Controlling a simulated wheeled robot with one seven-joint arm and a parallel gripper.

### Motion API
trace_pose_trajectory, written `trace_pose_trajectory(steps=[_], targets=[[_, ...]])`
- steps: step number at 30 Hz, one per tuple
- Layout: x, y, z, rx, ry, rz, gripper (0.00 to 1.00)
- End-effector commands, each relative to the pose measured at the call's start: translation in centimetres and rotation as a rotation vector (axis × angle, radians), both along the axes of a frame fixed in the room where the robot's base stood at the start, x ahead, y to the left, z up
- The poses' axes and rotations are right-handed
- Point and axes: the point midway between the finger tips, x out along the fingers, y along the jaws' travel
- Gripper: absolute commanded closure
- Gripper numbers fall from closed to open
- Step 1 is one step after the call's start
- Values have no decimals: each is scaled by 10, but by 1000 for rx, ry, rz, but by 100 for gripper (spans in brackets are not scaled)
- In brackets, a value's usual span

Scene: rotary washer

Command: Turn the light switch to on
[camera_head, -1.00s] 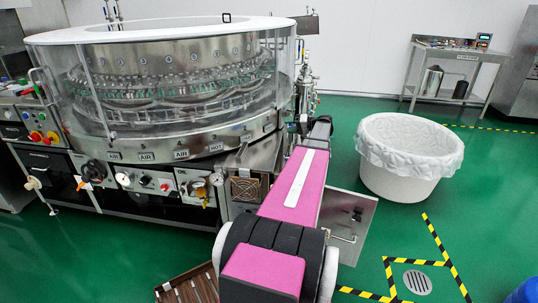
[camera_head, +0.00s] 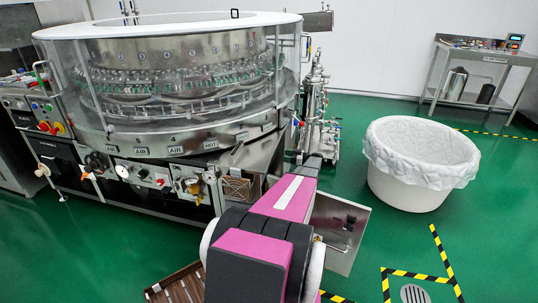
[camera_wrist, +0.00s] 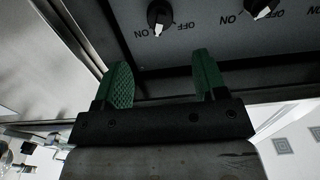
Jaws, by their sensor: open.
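In the wrist view a dark panel carries black rotary knobs with white marks and ON and OFF lettering. One knob (camera_wrist: 160,14) is at the top middle and another knob (camera_wrist: 260,8) is to its right, cut by the top edge. No name label shows, so I cannot tell which is the light switch, nor its setting for sure. My gripper (camera_wrist: 162,78) has two green fingers spread apart with nothing between them. The fingers are below the knobs in the picture, apart from them. In the head view my arm hides the gripper and the panel.
The round glass-walled washer (camera_head: 175,85) stands at the left, with a front control panel (camera_head: 155,178). An opened steel door (camera_head: 340,230) is right of my arm. A lined white bin (camera_head: 420,165) stands on clear green floor, with a steel table (camera_head: 480,65) behind.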

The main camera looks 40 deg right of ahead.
Motion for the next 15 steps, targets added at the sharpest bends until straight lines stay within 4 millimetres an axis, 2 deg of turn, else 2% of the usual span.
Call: trace_pose_trajectory(steps=[15], targets=[[64,52,1,2,3,1,35]])
